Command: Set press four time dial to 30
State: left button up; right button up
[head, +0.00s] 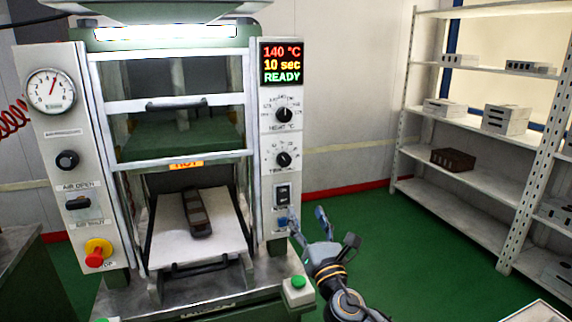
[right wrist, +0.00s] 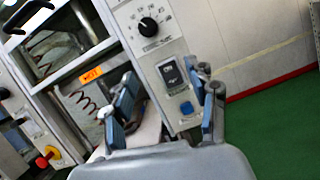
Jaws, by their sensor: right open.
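The press (head: 172,95) fills the left and centre of the head view. Its time dial (head: 283,159) is a black knob on the right panel, below the heat dial (head: 284,115). The display (head: 282,64) reads 140 °C, 10 sec, READY. The time dial also shows at the top of the right wrist view (right wrist: 149,26); its exact setting is too small to read. My right gripper (head: 303,219) is open and empty, below and right of the time dial, apart from it. In the right wrist view its fingers (right wrist: 166,103) are spread below the dial. My left gripper is out of view.
A black rocker switch (head: 282,194) sits below the time dial. A green button (head: 298,282) is at the press's lower right corner. A dark mould (head: 197,212) lies on the lower plate. Shelves (head: 470,125) stand at the right, with clear green floor between.

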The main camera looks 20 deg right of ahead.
aim_at(285, 162)
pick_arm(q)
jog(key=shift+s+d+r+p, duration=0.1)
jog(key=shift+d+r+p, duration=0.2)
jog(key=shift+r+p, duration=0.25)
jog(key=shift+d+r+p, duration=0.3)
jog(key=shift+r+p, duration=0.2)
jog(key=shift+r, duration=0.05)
pick_arm(e)
jog(key=w+r+n, duration=0.1)
jog(key=w+r, duration=0.1)
jog(key=w, duration=0.2)
jog(key=w+r+n, duration=0.1)
jog(key=w+r, duration=0.2)
jog(key=w, duration=0.1)
jog(key=w+r+y, duration=0.1)
jog(key=w+r, duration=0.1)
jog(key=w, duration=0.3)
jog(key=shift+w+a+r+n+t, duration=0.1)
jog(key=shift+a+r+n+t, duration=0.2)
jog(key=shift+a+n, duration=0.1)
jog(key=shift+c, duration=0.2)
jog(key=c, duration=1.1)
